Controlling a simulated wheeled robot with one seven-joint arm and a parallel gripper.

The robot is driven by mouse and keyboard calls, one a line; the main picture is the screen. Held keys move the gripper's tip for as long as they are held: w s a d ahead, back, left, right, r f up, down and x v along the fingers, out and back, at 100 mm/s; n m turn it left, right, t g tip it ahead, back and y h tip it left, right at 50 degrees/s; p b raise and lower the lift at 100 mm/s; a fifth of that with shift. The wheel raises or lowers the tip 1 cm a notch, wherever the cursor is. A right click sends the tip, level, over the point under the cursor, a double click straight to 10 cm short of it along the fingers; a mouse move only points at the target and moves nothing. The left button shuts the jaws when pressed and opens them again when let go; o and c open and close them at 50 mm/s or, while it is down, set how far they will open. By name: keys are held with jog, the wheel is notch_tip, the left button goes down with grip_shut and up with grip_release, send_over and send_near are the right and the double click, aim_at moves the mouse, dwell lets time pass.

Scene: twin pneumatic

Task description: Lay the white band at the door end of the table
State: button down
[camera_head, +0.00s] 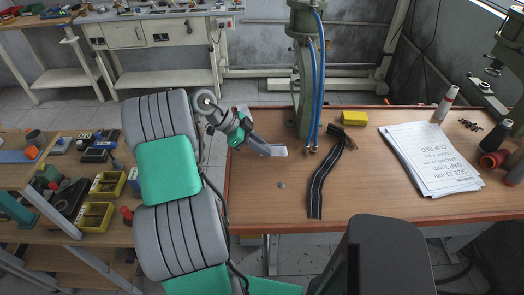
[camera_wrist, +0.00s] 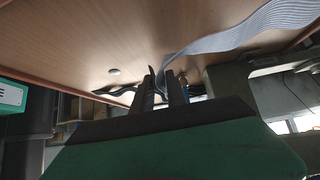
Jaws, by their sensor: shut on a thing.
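My gripper (camera_head: 266,149) is low over the left part of the table (camera_head: 258,205), at the end of my arm. It is shut on the white band (camera_head: 280,151), with a short pale piece showing past the fingertips. In the wrist view the fingers (camera_wrist: 166,82) meet at the pale, ribbed white band (camera_wrist: 235,38), which curves away to the upper right. My arm hides much of the band in the head view. I cannot tell whether the held part touches the table. No door shows, so I cannot tell which end is the door end.
A black band with pale stripes (camera_head: 318,190) lies wavy near mid-table. A small grey disc (camera_head: 281,185) lies between it and my gripper. A green post with blue hoses (camera_head: 305,100) stands behind. A yellow block (camera_head: 354,118) and papers (camera_head: 432,158) are to the right.

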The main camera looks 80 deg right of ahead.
jog(key=f, duration=0.1)
jog(key=f+p, duration=0.1)
jog(key=f, duration=0.1)
jog(key=shift+w+d+f, duration=0.15)
jog(key=shift+d+f, duration=0.05)
jog(key=shift+f, duration=0.15)
jog(key=shift+f, duration=0.25)
jog(key=c, duration=1.3)
grip_release()
jog(key=shift+r, duration=0.15)
jog(key=shift+c, duration=0.2)
